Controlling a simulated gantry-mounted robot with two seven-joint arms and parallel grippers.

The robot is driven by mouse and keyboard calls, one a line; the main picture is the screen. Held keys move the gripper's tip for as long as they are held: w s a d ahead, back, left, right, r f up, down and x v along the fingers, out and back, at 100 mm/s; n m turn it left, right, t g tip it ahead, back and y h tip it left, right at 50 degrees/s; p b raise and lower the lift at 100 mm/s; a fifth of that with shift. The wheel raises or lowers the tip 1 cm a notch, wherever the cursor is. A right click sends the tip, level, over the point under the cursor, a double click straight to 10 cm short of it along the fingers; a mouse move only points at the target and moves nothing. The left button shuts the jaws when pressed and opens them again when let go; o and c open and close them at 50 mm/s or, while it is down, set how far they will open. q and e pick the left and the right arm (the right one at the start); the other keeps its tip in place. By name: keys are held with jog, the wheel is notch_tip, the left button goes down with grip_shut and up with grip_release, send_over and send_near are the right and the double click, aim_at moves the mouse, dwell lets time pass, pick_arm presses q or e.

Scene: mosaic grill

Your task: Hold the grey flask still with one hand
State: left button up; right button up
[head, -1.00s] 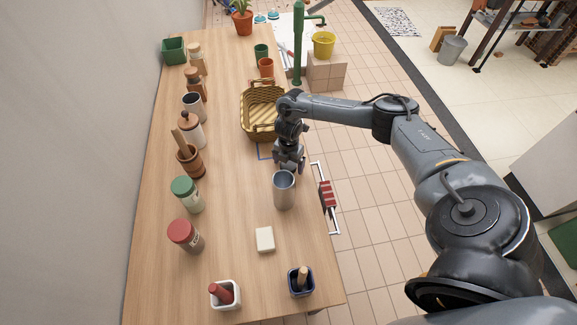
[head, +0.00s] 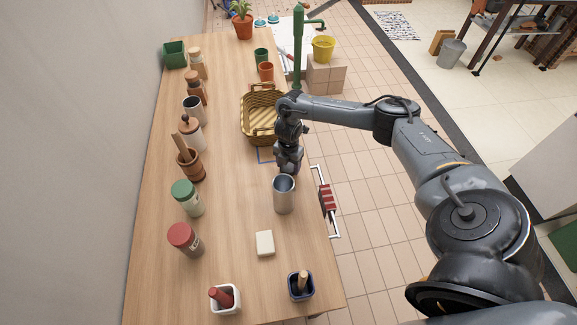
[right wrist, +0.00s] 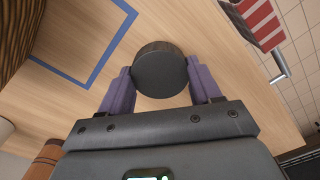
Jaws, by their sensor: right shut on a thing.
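In the right wrist view, the two purple fingers of my right gripper (right wrist: 162,88) are closed on both sides of a dark round end, which I take for the flask (right wrist: 160,72). My left gripper is not in view.
A wicker basket (head: 246,122) stands behind the gripper, by a blue outline on the table. A red-striped rack (head: 328,198) is at the right edge. A cream block (head: 265,244) and a navy pot (head: 300,288) are nearer. Jars line the left side.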

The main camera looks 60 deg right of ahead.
notch_tip(320, 180, up, 3)
jog(key=shift+f, duration=0.1)
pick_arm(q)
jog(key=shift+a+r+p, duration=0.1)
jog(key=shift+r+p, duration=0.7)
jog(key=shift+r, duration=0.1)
pick_arm(e)
jog(key=s+d+r, duration=0.6)
jog(key=s+r, duration=0.1)
jog(key=s, duration=0.3)
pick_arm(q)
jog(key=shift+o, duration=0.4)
pick_arm(e)
jog(key=shift+d, duration=0.1)
